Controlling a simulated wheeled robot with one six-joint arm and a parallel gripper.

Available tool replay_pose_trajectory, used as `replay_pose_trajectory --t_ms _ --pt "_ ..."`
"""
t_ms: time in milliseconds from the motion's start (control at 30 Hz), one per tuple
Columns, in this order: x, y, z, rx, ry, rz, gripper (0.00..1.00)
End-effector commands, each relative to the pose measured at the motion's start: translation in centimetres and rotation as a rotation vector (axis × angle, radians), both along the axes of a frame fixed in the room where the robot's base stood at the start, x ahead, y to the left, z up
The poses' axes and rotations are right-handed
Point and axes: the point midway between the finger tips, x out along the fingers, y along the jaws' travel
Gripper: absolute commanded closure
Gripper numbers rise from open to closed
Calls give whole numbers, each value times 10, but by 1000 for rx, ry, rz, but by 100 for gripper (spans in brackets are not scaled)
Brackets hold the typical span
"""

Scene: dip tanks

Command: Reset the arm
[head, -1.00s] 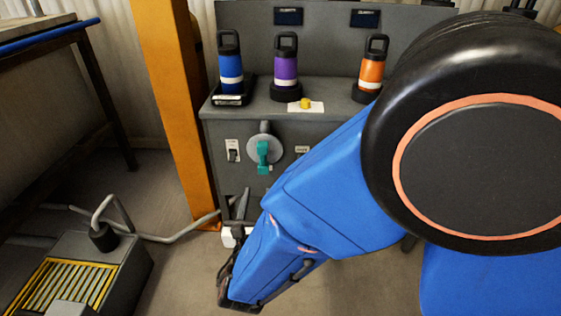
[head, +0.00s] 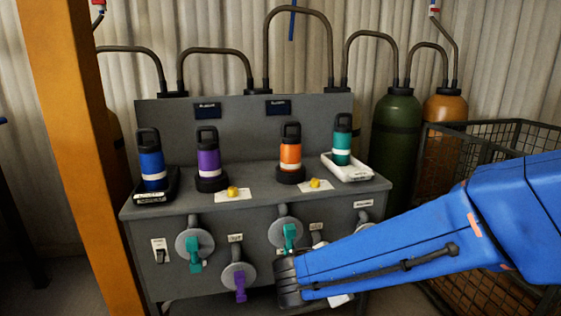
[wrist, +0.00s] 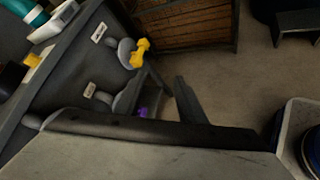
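My gripper (wrist: 167,84) shows in the wrist view as two dark fingers with a gap between them and nothing held in it. In the head view my blue arm reaches in from the right, and its dark wrist end is low in front of the grey bench (head: 150,210). The fingers are largely hidden there. Behind the fingers in the wrist view are a purple handle (wrist: 144,111) and a yellow handle (wrist: 140,52) on the bench front; I see no contact with them.
Blue (head: 152,165), purple (head: 208,158), orange (head: 290,150) and teal (head: 342,143) bottles stand on the bench. An orange post (head: 75,120) stands left. A wire cage (head: 490,140) and gas cylinders (head: 396,130) stand right.

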Motion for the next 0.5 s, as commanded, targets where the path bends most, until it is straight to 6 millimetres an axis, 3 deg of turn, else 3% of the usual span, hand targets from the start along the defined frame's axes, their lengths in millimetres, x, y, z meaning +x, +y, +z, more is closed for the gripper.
replay_pose_trajectory --t_ms 33,200,500 --pt "-9 -21 1 61 1 -74 64" --pt "-44 -71 -2 270 -3 -305 64" --pt "-109 -116 -6 658 -61 -685 64"
